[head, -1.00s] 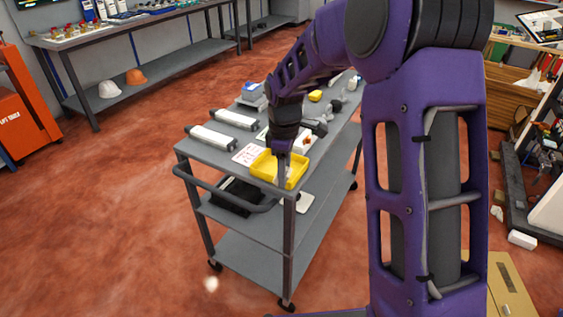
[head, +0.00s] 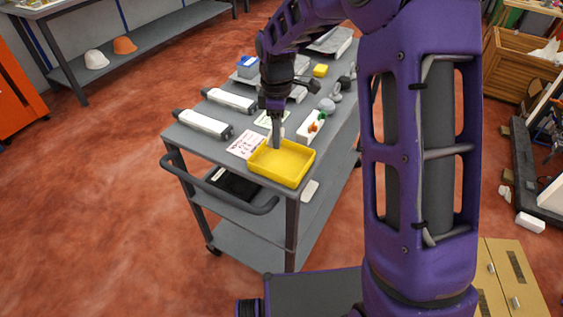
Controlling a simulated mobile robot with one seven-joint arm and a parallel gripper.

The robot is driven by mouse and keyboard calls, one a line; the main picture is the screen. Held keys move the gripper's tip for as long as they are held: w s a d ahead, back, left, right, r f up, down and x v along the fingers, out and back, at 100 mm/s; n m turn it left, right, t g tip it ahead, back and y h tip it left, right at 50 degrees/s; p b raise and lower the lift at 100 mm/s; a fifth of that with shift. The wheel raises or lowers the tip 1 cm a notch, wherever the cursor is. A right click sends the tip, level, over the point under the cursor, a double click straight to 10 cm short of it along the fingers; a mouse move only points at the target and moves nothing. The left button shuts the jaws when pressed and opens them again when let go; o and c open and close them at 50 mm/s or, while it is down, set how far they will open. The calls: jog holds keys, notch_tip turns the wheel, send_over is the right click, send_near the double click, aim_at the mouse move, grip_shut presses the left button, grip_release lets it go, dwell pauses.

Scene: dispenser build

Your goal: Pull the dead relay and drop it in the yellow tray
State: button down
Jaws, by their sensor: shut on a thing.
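The yellow tray (head: 303,160) sits at the near corner of the grey cart's top, and its visible floor is bare. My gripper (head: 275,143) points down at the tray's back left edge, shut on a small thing. The arm's scale and the fingers hide that thing's shape, so I cannot tell from this view whether it is the dead relay. A white unit (head: 309,128) with orange and green parts stands just behind the tray, to the right of my gripper. No relay can be made out clearly in it.
The cart (head: 187,142) also holds two white-and-grey cylinders (head: 203,124), a printed card (head: 245,145), a small yellow block (head: 320,70) and a blue-topped item (head: 248,66). The cart's push handle (head: 215,200) sticks out at the near left. Open floor lies left of the cart.

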notch_tip(320, 180, down, 4)
jog(key=b, duration=0.2)
jog(key=shift+f+b, duration=0.25)
jog(key=shift+b, duration=0.15)
jog(key=shift+c, duration=1.7)
grip_release()
jog(key=shift+r, duration=0.1)
notch_tip(320, 180, up, 17)
jog(key=p, duration=0.2)
jog(key=shift+r, duration=0.2)
